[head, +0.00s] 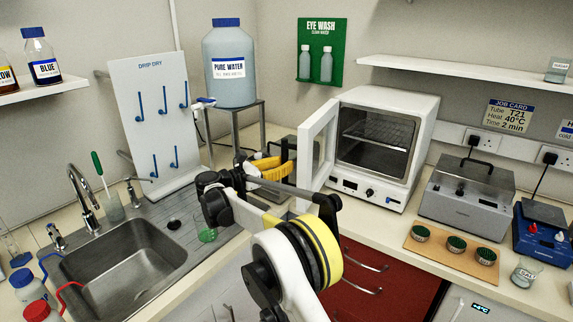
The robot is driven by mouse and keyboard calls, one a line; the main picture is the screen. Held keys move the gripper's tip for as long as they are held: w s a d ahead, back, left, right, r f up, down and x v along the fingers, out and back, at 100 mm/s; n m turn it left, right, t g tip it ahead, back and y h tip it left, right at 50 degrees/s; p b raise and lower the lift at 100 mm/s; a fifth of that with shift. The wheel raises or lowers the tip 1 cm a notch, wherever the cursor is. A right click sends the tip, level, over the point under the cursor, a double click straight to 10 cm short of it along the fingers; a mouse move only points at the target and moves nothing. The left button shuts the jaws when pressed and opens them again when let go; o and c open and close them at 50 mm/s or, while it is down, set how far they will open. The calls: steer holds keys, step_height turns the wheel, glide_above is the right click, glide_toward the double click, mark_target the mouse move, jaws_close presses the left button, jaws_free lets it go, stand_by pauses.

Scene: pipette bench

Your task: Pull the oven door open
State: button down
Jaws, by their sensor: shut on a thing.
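The white oven (425,125) stands on the bench right of centre. Its door (303,165) is hinged at the left and stands wide open, so the chamber and wire shelf (382,131) show. My gripper (276,168), with yellow and black fingers, is at the outer side of the door, just left of its free edge. It is shut on the oven door handle, which is mostly hidden by the fingers and the door. My arm reaches up to it from the lower middle of the picture.
A steel sink (125,265) and a drip-dry board (150,110) are at the left. A water bottle (229,75) stands on a metal stand behind my gripper. Right of the oven are a grey lidded bath (465,195) and a wooden tray (425,247) with three small dishes.

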steer(key=shift+a+f, duration=0.1)
steer(key=shift+a, duration=0.3)
steer(key=c, duration=1.5)
jaws_free()
steer(key=shift+s, duration=0.1)
steer(key=shift+o, duration=1)
steer(key=shift+s+a, duration=0.15)
steer(key=shift+a, duration=0.15)
steer(key=shift+d, duration=0.25)
steer(key=v, duration=1.2)
